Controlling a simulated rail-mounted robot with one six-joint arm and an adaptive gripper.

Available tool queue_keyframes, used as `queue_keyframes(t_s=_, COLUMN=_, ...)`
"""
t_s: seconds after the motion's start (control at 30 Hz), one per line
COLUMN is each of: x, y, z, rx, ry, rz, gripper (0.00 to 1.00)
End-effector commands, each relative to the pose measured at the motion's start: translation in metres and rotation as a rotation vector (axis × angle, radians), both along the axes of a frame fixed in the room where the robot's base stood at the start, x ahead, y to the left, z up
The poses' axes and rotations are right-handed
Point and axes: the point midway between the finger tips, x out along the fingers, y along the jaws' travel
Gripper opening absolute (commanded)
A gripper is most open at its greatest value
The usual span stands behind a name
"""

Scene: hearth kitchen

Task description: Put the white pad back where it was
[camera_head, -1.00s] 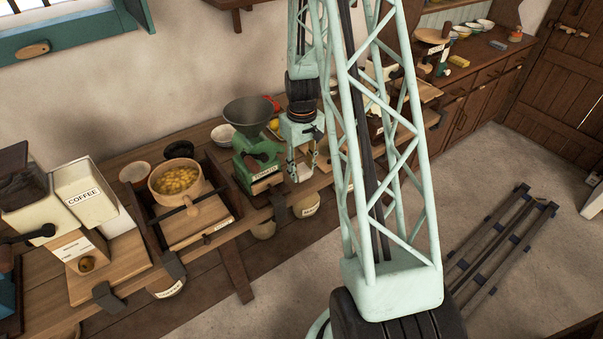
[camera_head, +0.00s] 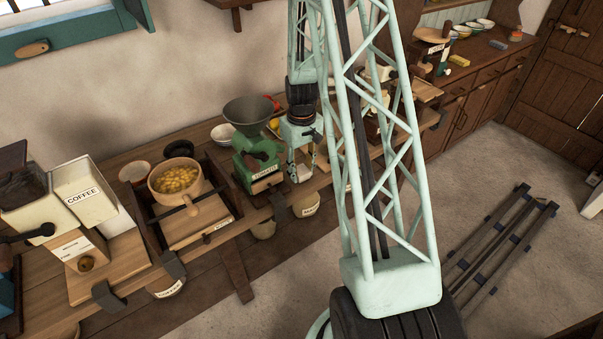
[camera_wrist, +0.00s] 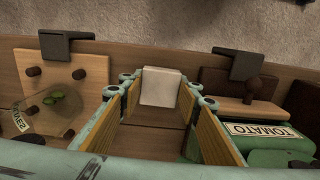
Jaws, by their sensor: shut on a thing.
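The white pad (camera_wrist: 163,86) is between the fingertips of my gripper (camera_wrist: 162,92) in the wrist view. The fingers are shut on its two sides. The pad is over the wooden bench, between the tomato machine and a pale board. I cannot tell whether it touches the bench. In the head view my gripper (camera_head: 301,165) points down just right of the green tomato machine (camera_head: 257,155). I cannot make out the pad there.
The green machine's TOMATO label (camera_wrist: 265,131) is close on the right in the wrist view. A pale board (camera_wrist: 62,78) with dark knobs and a clear vessel (camera_wrist: 48,114) is on the left. Dark clamps (camera_wrist: 68,48) grip the bench edge. A pot (camera_head: 176,181) stands farther left.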

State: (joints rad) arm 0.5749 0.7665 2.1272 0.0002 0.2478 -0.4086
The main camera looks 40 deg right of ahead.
Motion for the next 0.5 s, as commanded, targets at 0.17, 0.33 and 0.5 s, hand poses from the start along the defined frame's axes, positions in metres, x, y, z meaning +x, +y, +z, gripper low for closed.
queue_keyframes(t_s=0.17, x=0.0001, y=-0.0001, z=-0.0049, rx=0.000, ry=0.000, rz=0.000, gripper=0.21)
queue_keyframes(t_s=0.33, x=0.0000, y=-0.0001, z=-0.0046, rx=0.000, ry=0.000, rz=0.000, gripper=0.21)
queue_keyframes(t_s=0.5, x=0.0000, y=0.0000, z=-0.0068, rx=0.000, ry=0.000, rz=0.000, gripper=0.21)
